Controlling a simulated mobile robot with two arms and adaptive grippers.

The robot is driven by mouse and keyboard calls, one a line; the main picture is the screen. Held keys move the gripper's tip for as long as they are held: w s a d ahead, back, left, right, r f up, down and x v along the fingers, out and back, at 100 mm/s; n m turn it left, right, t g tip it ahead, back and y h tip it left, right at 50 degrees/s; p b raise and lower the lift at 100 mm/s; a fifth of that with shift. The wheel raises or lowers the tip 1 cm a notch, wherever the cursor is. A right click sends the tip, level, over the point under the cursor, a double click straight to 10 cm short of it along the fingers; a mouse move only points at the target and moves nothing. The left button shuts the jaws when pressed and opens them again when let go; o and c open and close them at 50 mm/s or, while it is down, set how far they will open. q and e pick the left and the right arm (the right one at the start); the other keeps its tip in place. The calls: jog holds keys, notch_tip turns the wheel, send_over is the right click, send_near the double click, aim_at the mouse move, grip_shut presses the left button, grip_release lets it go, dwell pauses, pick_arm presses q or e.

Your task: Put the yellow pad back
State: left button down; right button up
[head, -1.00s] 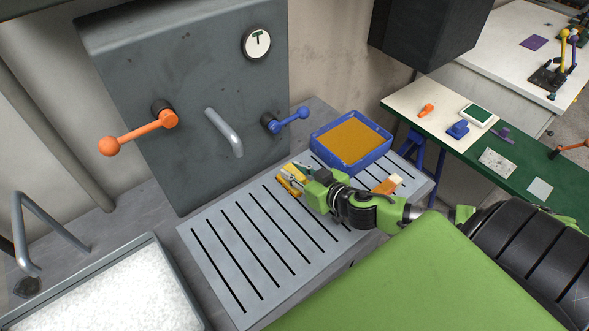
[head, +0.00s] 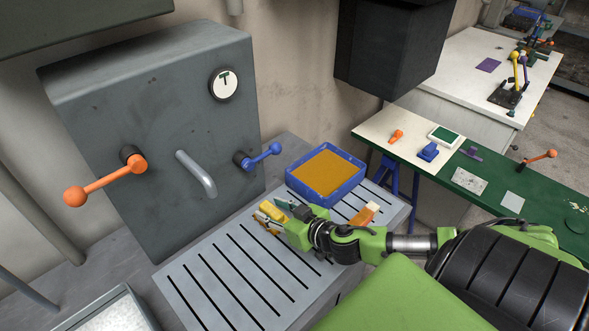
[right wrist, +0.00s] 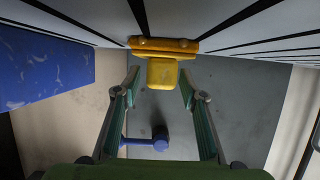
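The yellow pad (head: 272,209), a flat yellow block with a grip, lies on the grey slotted plate (head: 207,285). In the right wrist view the yellow pad (right wrist: 163,72) shows at top centre, its grip pointing towards my palm. My right gripper (head: 277,213) is low over the plate at the pad. In the right wrist view the right gripper (right wrist: 159,83) is open, one finger on each side of the grip, with a gap visible on both sides. My left gripper is not in view.
A blue tray (head: 292,180) with an orange-brown filling stands behind the gripper. An orange-and-white piece (head: 365,213) lies on the plate to the right. A grey cabinet (head: 90,110) with orange and blue levers stands behind. A green-edged table (head: 545,198) with small items is at right.

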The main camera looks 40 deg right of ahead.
jog(key=v, duration=0.4)
jog(key=b+v, duration=0.1)
jog(key=v, duration=0.6)
jog(key=shift+s+a+r, duration=0.2)
jog(key=shift+s+a, duration=0.05)
jog(key=shift+a, duration=0.15)
jog(key=shift+v, duration=0.8)
jog(key=shift+w, duration=0.1)
